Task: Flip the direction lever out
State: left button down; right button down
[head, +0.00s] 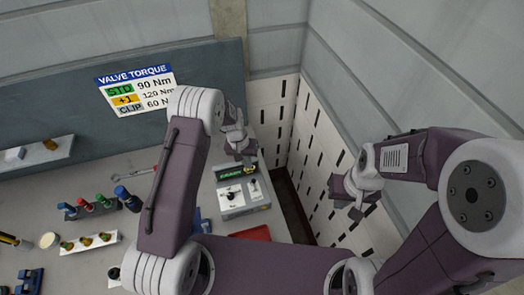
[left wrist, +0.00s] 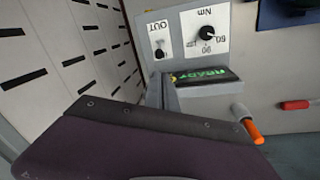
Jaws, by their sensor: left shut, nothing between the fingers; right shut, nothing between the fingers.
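The control box (head: 243,209) stands on the bench, with a green-lit display (head: 229,173), a black dial and a small lever (head: 253,186) on its face. In the left wrist view the picture is upside down; the lever (left wrist: 159,52) sits by the OUT label, beside the Nm dial (left wrist: 207,33), and the display (left wrist: 205,74) reads READY. My left gripper (head: 247,161) is shut and empty above the back of the box; its fingers (left wrist: 161,92) show near the display, apart from the lever. My right gripper (head: 350,206) is shut and empty, in the air near the right wall.
A slotted white wall (head: 318,150) bounds the right. My left arm hides part of the bench.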

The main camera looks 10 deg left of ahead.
pick_arm(q)
jog(key=shift+w+d, duration=0.3)
jog(key=shift+w, duration=0.05)
pick_arm(e)
jog(key=shift+r, duration=0.55)
